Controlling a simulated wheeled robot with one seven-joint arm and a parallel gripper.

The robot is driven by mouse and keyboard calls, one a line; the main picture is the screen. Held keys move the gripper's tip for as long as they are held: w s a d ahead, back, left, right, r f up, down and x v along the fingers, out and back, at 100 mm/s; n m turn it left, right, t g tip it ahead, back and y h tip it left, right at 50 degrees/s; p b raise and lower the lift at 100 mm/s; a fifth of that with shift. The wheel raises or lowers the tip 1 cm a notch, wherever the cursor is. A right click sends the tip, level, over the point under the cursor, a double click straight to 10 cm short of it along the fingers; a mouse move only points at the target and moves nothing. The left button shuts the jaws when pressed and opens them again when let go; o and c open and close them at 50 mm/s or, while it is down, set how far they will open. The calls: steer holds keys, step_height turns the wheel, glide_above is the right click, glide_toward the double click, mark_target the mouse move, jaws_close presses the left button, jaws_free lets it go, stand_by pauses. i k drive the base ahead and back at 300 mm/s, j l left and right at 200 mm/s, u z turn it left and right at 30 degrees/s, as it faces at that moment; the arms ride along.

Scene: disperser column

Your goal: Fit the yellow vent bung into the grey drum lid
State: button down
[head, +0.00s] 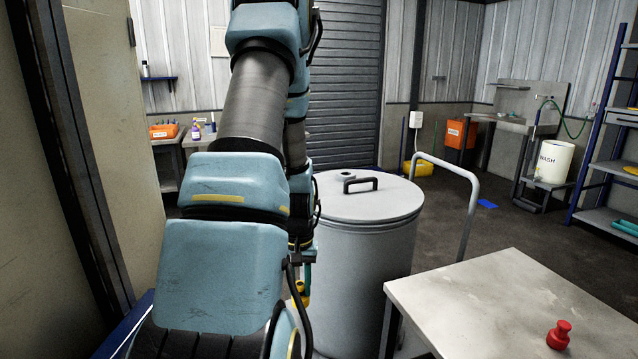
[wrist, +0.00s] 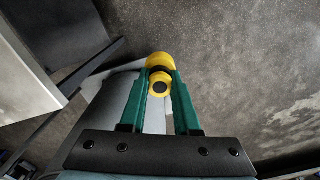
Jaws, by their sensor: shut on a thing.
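The yellow vent bung (wrist: 160,62) is held between the green fingertips of my gripper (wrist: 160,82) in the wrist view. In the head view the bung (head: 303,292) shows small and partly hidden behind my arm. It is low, beside the left side of the grey drum (head: 370,265) and below lid height, apart from the lid. The grey drum lid (head: 395,200) lies on top of the drum, with a dark handle and a small raised round opening (head: 347,174) near its far left part. My arm covers the lid's left edge.
A pale table (head: 480,290) with a red knobbed plug (head: 559,336) stands at the front right. A grey tubular handrail (head: 470,190) rises right of the drum. A doorway edge is close on the left. Open floor lies behind the drum to the right.

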mark_target(348, 195)
steer(key=i+j+u, duration=0.25)
steer(key=i+j, duration=0.2)
steer(key=i+j+u, duration=0.25)
steer(key=i+j, duration=0.3)
steer(key=i+j+u, duration=0.25)
steer(key=i, duration=0.3)
steer(key=i+z, duration=0.1)
steer(key=i, duration=0.75)
steer(key=i+j+z, duration=0.1)
steer(key=i, duration=0.75)
steer(key=i+z, duration=0.3)
steer(key=i, duration=0.25)
steer(key=i+j+z, duration=0.25)
steer(key=i, duration=0.3)
steer(key=i+j+z, duration=0.15)
steer(key=i+z, duration=0.15)
steer(key=i, duration=0.25)
steer(key=i+z, duration=0.25)
steer(key=z, duration=0.2)
steer(key=i+z, duration=0.3)
steer(key=z, duration=0.15)
steer(key=i+j+z, duration=0.1)
steer(key=i+z, duration=0.15)
steer(key=z, duration=0.25)
steer(key=i+j+z, duration=0.2)
steer(key=z, duration=0.25)
